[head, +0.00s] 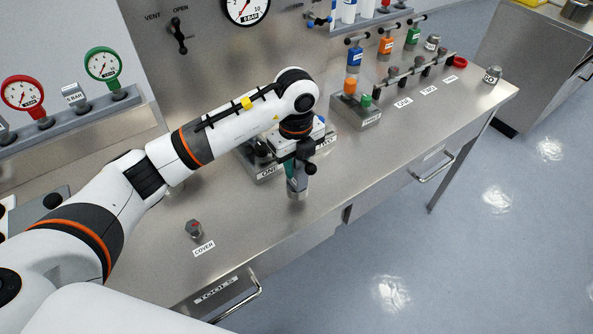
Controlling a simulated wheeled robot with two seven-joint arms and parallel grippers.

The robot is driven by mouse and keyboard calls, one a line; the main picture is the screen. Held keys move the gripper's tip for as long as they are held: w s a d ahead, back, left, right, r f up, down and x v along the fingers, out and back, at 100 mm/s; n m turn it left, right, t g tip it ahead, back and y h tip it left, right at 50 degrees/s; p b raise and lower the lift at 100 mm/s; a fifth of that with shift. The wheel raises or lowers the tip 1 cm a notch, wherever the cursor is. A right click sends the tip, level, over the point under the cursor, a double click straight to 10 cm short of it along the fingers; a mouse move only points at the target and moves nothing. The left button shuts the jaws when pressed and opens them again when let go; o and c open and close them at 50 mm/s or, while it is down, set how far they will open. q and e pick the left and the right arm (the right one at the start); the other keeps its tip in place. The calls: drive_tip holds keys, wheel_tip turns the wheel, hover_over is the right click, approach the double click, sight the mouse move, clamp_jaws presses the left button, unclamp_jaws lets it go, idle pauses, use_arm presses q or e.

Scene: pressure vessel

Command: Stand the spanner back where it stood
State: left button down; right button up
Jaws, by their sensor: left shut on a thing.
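My left gripper (299,155) is above the middle of the steel bench, with its fingers pointing down. It is shut on an upright tool, which I take to be the spanner (297,183). The tool has a grey and teal body, a silver lower end and dark round knobs near its top. The gripper and wrist hide much of its upper part. Its lower end is at or just above the bench top; I cannot tell whether it touches. My right gripper is not in view.
The bench (250,222) is clear in front of the tool. A small knob (194,229) stands by the COVER label (204,248). A low block (265,170) is partly hidden behind my wrist. A valve rack (400,70) stands to the right, and gauges (103,63) to the left.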

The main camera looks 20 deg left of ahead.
sight(296, 166)
use_arm(q)
wheel_tip(296, 166, down, 3)
drive_tip(key=shift+p, duration=0.4)
drive_tip(key=shift+f, duration=0.2)
drive_tip(key=c, duration=1.1)
unclamp_jaws()
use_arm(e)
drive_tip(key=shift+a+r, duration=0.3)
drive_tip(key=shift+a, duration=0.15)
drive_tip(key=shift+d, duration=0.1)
use_arm(q)
drive_tip(key=shift+r, duration=0.45)
wheel_tip(296, 166, up, 11)
drive_tip(key=b, duration=0.3)
drive_tip(key=shift+r, duration=0.2)
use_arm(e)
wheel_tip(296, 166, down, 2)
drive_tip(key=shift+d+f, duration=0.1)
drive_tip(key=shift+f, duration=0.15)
